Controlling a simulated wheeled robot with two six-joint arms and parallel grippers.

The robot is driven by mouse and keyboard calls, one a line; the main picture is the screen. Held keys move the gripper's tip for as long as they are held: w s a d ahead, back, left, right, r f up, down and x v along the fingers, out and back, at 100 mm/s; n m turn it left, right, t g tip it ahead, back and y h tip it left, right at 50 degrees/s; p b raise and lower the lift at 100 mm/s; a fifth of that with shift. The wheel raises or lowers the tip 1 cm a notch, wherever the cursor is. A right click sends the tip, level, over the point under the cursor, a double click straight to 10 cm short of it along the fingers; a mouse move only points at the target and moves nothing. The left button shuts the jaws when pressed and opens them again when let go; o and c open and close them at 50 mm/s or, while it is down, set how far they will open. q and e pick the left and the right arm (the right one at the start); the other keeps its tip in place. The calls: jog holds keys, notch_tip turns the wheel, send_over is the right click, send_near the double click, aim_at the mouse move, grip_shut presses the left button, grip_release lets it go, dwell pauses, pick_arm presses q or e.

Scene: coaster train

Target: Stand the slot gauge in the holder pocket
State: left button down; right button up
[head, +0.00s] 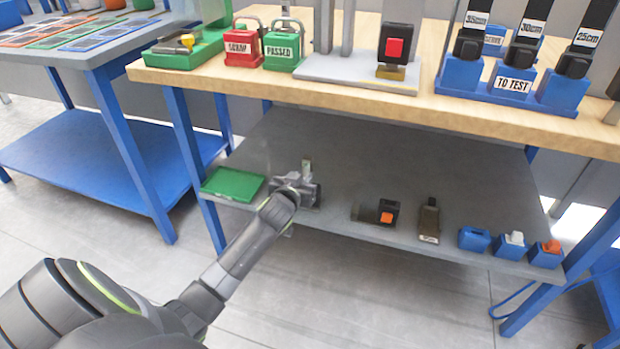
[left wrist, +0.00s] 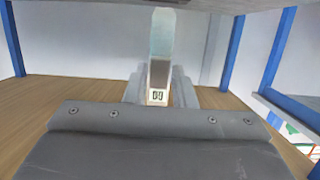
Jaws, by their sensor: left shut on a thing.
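My left gripper (head: 308,185) is in front of the lower grey shelf, right of the green plate. It is shut on the slot gauge, a small narrow piece (head: 307,166) whose pale end stands up above the jaws. In the left wrist view the slot gauge (left wrist: 158,75) is upright between the grey fingers, with a clear upper part, a darker middle and a small marked label at the bottom. A green holder (head: 170,58) with a yellow and dark item on it stands at the bench's left end; I cannot tell which pocket is for the gauge. My right gripper is not in view.
The wooden bench top (head: 330,92) overhangs the lower shelf (head: 345,160). The shelf holds a green plate (head: 232,184), a black block with an orange button (head: 387,214) and several small blue blocks. Red and green lockout-style boxes (head: 284,52) stand beside the holder. A blue leg (head: 190,150) stands at left.

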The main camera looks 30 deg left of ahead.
pick_arm(q)
jog(key=shift+f+p+v, duration=0.15)
jog(key=shift+p+v, duration=0.25)
jog(key=shift+v, duration=0.5)
jog(key=shift+f+p+v, duration=0.2)
jog(key=shift+p+v, duration=0.2)
jog(key=shift+v, duration=0.55)
jog(key=shift+d, duration=0.1)
